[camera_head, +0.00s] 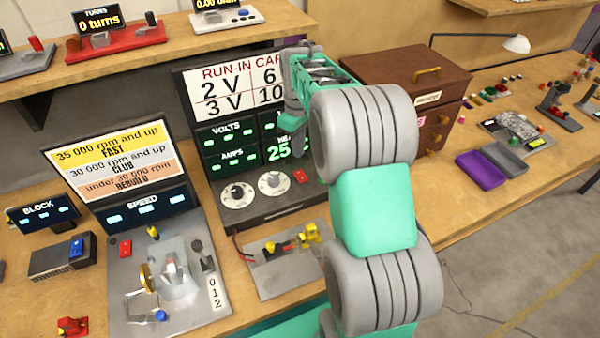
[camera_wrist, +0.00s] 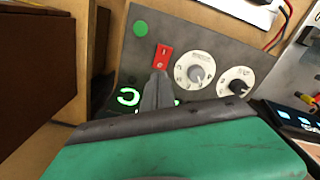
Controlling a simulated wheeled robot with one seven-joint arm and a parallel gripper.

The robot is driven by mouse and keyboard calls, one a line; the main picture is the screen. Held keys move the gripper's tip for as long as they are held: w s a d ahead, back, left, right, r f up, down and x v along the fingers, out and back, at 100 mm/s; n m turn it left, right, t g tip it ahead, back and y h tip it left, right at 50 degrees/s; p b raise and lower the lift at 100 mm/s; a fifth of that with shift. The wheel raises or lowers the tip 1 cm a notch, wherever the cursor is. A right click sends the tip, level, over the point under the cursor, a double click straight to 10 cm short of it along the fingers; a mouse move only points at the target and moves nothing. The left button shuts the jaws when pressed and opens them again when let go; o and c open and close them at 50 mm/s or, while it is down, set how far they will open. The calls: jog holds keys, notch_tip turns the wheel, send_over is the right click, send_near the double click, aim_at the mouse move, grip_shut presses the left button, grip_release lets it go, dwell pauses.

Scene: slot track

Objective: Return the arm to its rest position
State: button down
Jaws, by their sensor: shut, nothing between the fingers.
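My gripper (camera_head: 294,122) is raised in front of the run-in power panel (camera_head: 262,208), hiding part of its right-hand display. In the wrist view its fingers (camera_wrist: 160,78) are together with nothing between them. They point toward a red switch (camera_wrist: 163,57) on the panel, which also shows in the head view (camera_head: 300,176). I cannot tell the exact gap between fingertips and switch. My arm (camera_head: 375,215) reaches up from the bottom of the head view and bends toward the panel.
A brown drawer chest (camera_head: 405,68) stands close right of my wrist. A small stand with yellow clips (camera_head: 308,235) lies below the panel. The speed tester (camera_head: 165,265) is at left, a purple tray (camera_head: 481,170) at right. An upper shelf (camera_head: 180,50) runs along the back left.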

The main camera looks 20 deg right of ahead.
jog(key=s+a+r+m+t, duration=0.2)
jog(key=s+a, duration=0.4)
jog(key=s, duration=0.4)
jog(key=s+a+r+m+t, duration=0.1)
jog(key=s+a, duration=0.4)
jog(key=s, duration=0.6)
jog(key=r+m, duration=0.1)
jog(key=m, duration=0.1)
jog(key=shift+a+r+m+t, duration=0.25)
jog(key=shift+a+m+t, duration=0.1)
jog(key=shift+m+t, duration=0.05)
